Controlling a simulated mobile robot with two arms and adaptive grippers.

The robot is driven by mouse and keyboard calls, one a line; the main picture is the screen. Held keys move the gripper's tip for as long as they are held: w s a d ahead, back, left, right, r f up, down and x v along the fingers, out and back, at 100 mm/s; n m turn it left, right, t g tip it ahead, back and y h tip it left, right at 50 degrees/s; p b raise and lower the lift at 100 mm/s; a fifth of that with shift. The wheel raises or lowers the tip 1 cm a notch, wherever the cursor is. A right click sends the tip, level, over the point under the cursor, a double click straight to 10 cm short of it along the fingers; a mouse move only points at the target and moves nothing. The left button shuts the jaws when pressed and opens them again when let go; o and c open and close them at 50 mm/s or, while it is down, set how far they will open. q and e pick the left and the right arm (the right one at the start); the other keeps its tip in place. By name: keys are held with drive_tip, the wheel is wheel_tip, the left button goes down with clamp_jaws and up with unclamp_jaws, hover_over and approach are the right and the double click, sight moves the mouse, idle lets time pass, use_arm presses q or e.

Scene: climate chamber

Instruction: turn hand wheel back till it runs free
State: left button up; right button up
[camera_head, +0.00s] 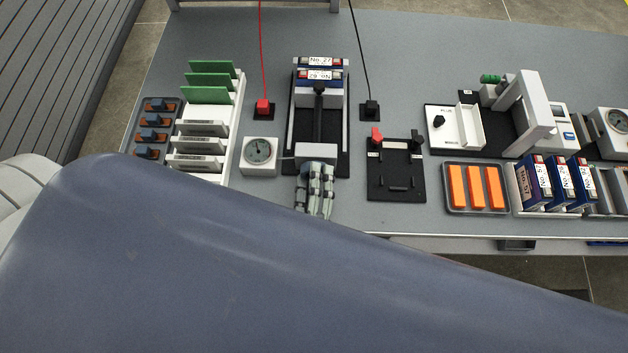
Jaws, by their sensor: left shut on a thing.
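The clamping device (334,130) stands left of the middle of the bench, with a black spindle (319,115) along its length and a pale block (316,151) at its front. Two blue boxes labelled "No." (320,75) sit at its far end. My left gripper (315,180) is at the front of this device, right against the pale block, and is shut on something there. The hand wheel itself is hidden by the gripper, so I cannot see its rim or its turn. My right gripper is not in view.
A dial gauge (260,152) stands just left of the device. A black fixture (396,180) stands to its right. A rack with green boards (211,85) is further left. A tray of orange bars (477,208) is at right. My arm covers the foreground.

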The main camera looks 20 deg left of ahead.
use_arm(q)
drive_tip(key=n+b, duration=0.2)
drive_tip(key=n, duration=0.4)
drive_tip(key=shift+w, duration=0.1)
drive_tip(key=shift+r+n+b, duration=0.15)
drive_tip(key=shift+n+b, duration=0.5)
drive_tip(key=shift+n, duration=0.95)
drive_tip(key=o, duration=1)
drive_tip(key=shift+w, duration=0.1)
drive_tip(key=shift+o, duration=0.2)
drive_tip(key=shift+f, duration=0.4)
drive_tip(key=shift+s, duration=0.2)
